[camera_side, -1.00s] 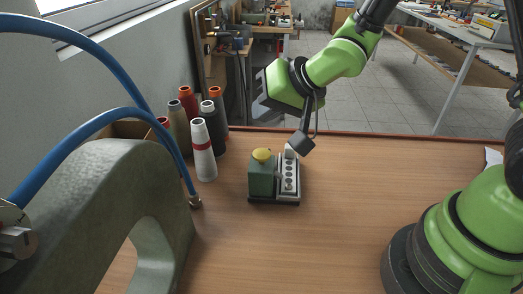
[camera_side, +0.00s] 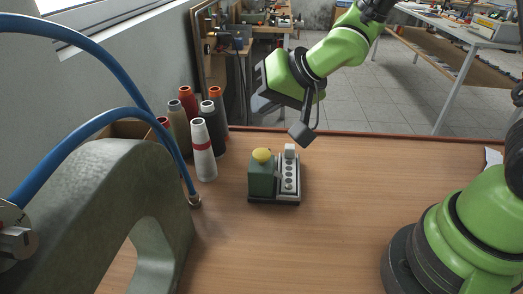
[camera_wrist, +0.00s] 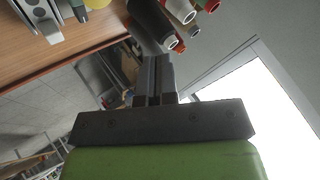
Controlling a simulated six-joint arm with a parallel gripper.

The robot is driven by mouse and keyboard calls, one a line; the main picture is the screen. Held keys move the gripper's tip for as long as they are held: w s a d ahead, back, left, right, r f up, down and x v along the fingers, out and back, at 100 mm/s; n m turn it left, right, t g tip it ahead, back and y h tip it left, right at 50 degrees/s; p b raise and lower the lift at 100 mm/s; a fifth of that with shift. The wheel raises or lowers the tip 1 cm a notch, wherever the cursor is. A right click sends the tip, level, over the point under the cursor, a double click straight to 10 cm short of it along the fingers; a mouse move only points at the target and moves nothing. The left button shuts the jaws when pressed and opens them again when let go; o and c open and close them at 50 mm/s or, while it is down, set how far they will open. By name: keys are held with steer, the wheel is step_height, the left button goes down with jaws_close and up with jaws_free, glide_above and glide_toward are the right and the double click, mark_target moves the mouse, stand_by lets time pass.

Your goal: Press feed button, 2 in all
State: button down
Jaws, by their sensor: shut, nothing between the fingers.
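The feed unit is a green box (camera_side: 262,180) with a yellow domed button (camera_side: 262,155) on top, standing on the wooden table. Beside it on the same dark base is a grey strip (camera_side: 289,176) with a row of round holes and a pale block at its far end (camera_side: 290,150). My gripper (camera_side: 260,103) is above and behind the unit, well clear of the button, with nothing held. In the wrist view its fingers (camera_wrist: 157,62) are together. That view shows the grey strip (camera_wrist: 40,15) and, cut off by the top edge, part of the yellow button (camera_wrist: 97,3).
Several thread cones (camera_side: 203,150) stand left of the unit. A grey-green machine arm (camera_side: 120,170) with blue hoses (camera_side: 100,45) fills the left foreground. The table (camera_side: 340,200) right of the unit is clear.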

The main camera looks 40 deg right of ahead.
mark_target(264, 151)
step_height(264, 151, up, 2)
steer(key=shift+d+r, duration=0.1)
steer(key=shift+r, duration=0.1)
steer(key=shift+f, duration=0.1)
steer(key=shift+f, duration=4.35)
steer(key=shift+f, duration=0.4)
steer(key=shift+f, duration=0.9)
steer(key=shift+r, duration=1.35)
